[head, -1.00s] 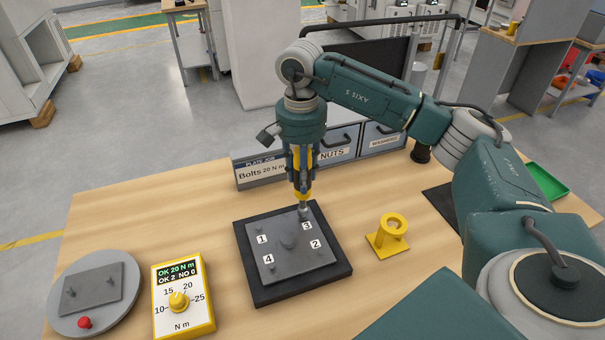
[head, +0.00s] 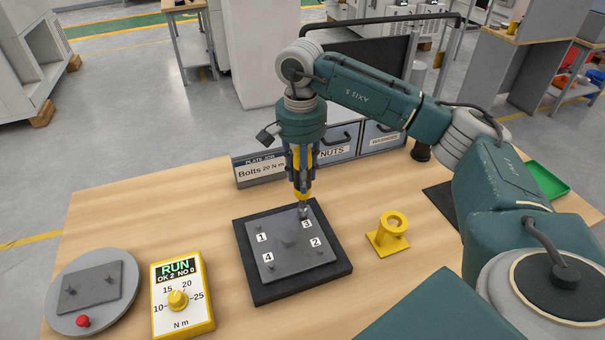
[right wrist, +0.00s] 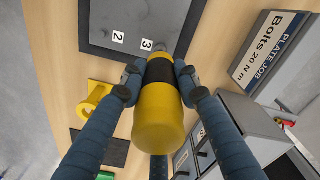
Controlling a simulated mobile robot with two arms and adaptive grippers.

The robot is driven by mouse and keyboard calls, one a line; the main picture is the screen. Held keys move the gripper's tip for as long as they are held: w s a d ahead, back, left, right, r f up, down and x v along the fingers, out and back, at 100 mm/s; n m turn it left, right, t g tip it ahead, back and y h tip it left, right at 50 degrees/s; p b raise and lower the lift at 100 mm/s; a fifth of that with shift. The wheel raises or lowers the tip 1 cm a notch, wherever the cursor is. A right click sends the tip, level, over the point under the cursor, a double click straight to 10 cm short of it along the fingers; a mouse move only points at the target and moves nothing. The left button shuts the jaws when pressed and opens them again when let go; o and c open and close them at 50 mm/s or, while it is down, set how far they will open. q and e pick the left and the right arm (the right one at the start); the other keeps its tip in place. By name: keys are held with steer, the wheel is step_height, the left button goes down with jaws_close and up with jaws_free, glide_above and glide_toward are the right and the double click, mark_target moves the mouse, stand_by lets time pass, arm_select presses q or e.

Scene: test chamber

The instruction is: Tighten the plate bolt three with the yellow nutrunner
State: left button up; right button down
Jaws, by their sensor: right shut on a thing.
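My right gripper (head: 302,170) is shut on the yellow nutrunner (head: 303,186) and holds it upright over the plate. The nutrunner also shows between the fingers in the right wrist view (right wrist: 160,115). Its tip is at the bolt by label 3, at the plate's far right corner, and hides that bolt. The grey plate (head: 280,262) carries labels 1, 2, 3 and 4 and lies on a black base (head: 262,293). The yellow controller (head: 198,322) reads RUN, OK 2, NO 0, its knob (head: 178,300) pointing up between 15 and 20. My left gripper is not in view.
A yellow ring holder (head: 388,240) stands empty right of the plate. A round grey stand (head: 65,318) with a small plate and red button (head: 83,321) is at front left. A sign (head: 260,173) reading Bolts 20 N m and drawers (head: 340,148) stand behind.

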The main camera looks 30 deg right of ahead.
steer(key=shift+f+b, duration=0.1)
steer(key=shift+b, duration=0.2)
stand_by(0.7)
steer(key=shift+s+f+b, duration=0.1)
steer(key=shift+f+b, duration=0.1)
steer(key=shift+b, duration=0.1)
stand_by(0.6)
steer(key=shift+r, duration=0.1)
steer(key=shift+r+p, duration=0.6)
steer(key=shift+r, duration=0.15)
steer(key=shift+r+p, duration=1.65)
steer(key=shift+r, duration=1.1)
